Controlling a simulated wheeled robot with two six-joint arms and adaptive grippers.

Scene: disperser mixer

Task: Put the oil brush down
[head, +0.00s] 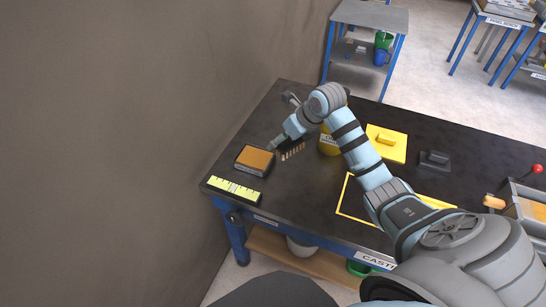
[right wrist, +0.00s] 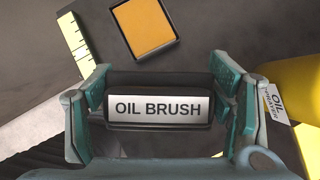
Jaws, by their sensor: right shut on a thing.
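The oil brush (right wrist: 158,109) is a dark block with a white "OIL BRUSH" label. In the right wrist view it sits between the teal fingers of my right gripper (right wrist: 160,100), which is shut on it. In the head view its pale bristles (head: 292,151) show beside my right gripper (head: 281,144), low over the black table (head: 305,187). I cannot tell whether the brush touches the table. My left gripper is not in view.
Left of the brush are an orange-topped block (head: 254,160) and a yellow ruler-like strip (head: 235,190). A yellow oil container (head: 328,146) stands close on the right. Beyond are a yellow handled block (head: 386,143) and a dark one (head: 434,160). Table space in front of the brush is clear.

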